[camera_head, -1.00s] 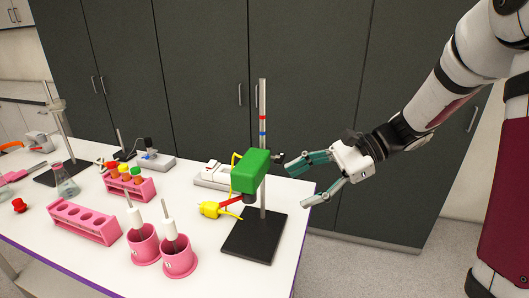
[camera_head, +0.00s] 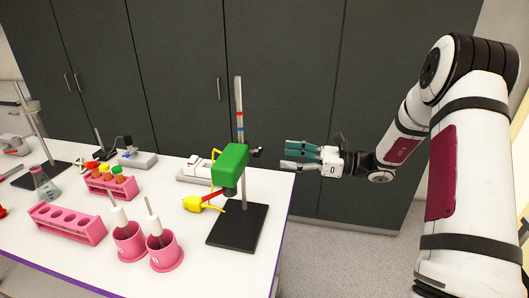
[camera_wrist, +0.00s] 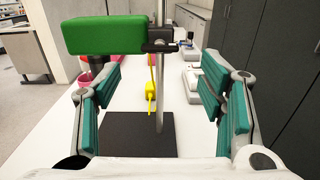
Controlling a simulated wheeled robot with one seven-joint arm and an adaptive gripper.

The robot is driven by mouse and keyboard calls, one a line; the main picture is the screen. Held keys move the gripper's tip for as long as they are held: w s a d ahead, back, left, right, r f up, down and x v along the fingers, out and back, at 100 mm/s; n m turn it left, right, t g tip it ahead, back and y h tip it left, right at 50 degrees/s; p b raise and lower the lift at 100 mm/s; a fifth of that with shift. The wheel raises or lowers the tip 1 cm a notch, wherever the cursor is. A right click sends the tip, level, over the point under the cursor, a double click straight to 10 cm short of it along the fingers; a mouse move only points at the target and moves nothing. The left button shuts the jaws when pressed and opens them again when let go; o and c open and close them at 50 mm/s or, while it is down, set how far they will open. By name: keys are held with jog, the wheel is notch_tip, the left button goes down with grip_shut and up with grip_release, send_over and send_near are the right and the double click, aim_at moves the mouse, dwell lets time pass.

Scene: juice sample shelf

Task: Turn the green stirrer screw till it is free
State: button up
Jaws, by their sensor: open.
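The green stirrer (camera_head: 230,166) is clamped on an upright metal rod (camera_head: 239,120) above a black base plate (camera_head: 238,226). A small dark screw (camera_head: 257,152) sticks out from its right side toward my gripper. In the wrist view the green stirrer (camera_wrist: 103,34) is at upper left, and the dark clamp screw (camera_wrist: 160,46) shows beside the rod, between and above my fingers. My gripper (camera_head: 283,156) is open and empty, to the right of the screw and apart from it. In the wrist view its teal fingers (camera_wrist: 163,98) are spread wide.
A yellow plug (camera_head: 196,204) hangs left of the stirrer. Two pink cups (camera_head: 165,258) with white-handled tools stand front left. Pink tube racks (camera_head: 68,222) and a flask (camera_head: 45,187) are further left. Dark cabinets (camera_head: 290,70) stand behind; the table's right edge is near.

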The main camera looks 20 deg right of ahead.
aim_at(256, 152)
jog(key=p+x, duration=0.1)
jog(key=x, duration=0.7)
jog(key=c, duration=1.2)
